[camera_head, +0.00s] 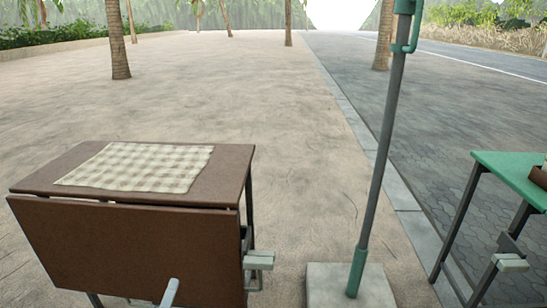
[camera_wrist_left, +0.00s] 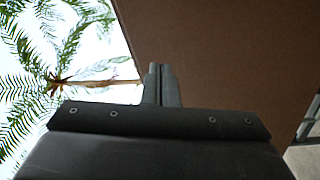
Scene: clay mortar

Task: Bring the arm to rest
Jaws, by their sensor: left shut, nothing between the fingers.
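My left gripper (camera_head: 170,291) shows at the bottom of the head view, in front of the brown front panel (camera_head: 110,250) of a table. Only its pale grey end shows there. In the left wrist view my left gripper (camera_wrist_left: 160,70) has its two fingers together, with nothing between them. The brown underside or panel (camera_wrist_left: 220,60) fills much of that view beside and behind the fingers. I cannot tell how far the fingertips are from it. My right gripper is in neither view.
The brown table (camera_head: 227,165) has a checked cloth (camera_head: 138,166) on top. A grey-green pole (camera_head: 382,150) stands on a concrete block (camera_head: 325,288). A green table (camera_head: 505,170) at the right edge carries a brown object (camera_head: 541,178). Open paving lies beyond, with several palm trunks.

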